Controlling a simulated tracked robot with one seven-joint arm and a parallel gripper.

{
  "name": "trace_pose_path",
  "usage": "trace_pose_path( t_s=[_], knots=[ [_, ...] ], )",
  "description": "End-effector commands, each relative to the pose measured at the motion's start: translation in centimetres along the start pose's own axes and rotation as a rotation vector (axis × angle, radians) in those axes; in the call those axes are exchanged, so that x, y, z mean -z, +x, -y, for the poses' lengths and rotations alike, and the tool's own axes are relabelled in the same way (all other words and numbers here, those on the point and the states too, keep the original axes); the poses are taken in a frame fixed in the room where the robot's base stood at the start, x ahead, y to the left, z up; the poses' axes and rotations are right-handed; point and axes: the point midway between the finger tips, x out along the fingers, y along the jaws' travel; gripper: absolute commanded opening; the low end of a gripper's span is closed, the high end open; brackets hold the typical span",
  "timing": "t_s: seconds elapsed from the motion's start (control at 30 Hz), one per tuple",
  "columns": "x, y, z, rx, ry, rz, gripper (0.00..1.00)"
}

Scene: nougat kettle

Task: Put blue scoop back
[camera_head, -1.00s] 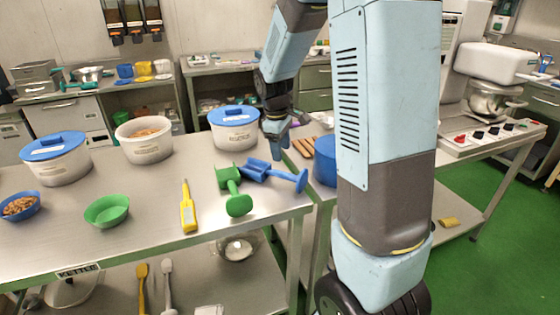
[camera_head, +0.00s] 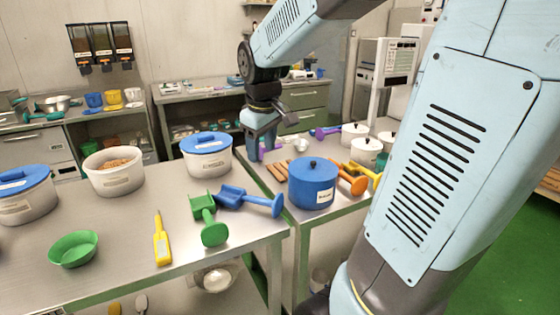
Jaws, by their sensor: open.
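The blue scoop (camera_head: 250,201) lies on the steel table near its right edge, its handle pointing right. A green scoop (camera_head: 207,219) lies just left of it, close to or touching its head. My gripper (camera_head: 257,150) is open and points down, above and behind the blue scoop, clear of it in the picture. A white tub with a blue lid (camera_head: 208,155) stands behind the scoops. A blue lidded canister (camera_head: 312,184) with a label stands on the side table to the right; its label is too small to read.
An orange scoop (camera_head: 350,182), a purple scoop (camera_head: 326,132) and white lidded pots (camera_head: 366,151) crowd the side table.

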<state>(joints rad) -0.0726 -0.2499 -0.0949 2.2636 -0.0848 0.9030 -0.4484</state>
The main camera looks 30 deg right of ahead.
Motion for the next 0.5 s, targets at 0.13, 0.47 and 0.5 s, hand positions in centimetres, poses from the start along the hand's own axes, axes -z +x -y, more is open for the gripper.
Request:
trace_pose_path(
  t_s=[0.13,0.47,0.5],
  knots=[
    [-2.8,-2.5,1.6,-0.011,0.112,-0.068,0.56],
    [-8.8,-6.0,5.5,-0.019,0.352,-0.205,0.56],
    [-9.4,-6.2,5.9,-0.019,0.377,-0.218,0.56]
  ],
)
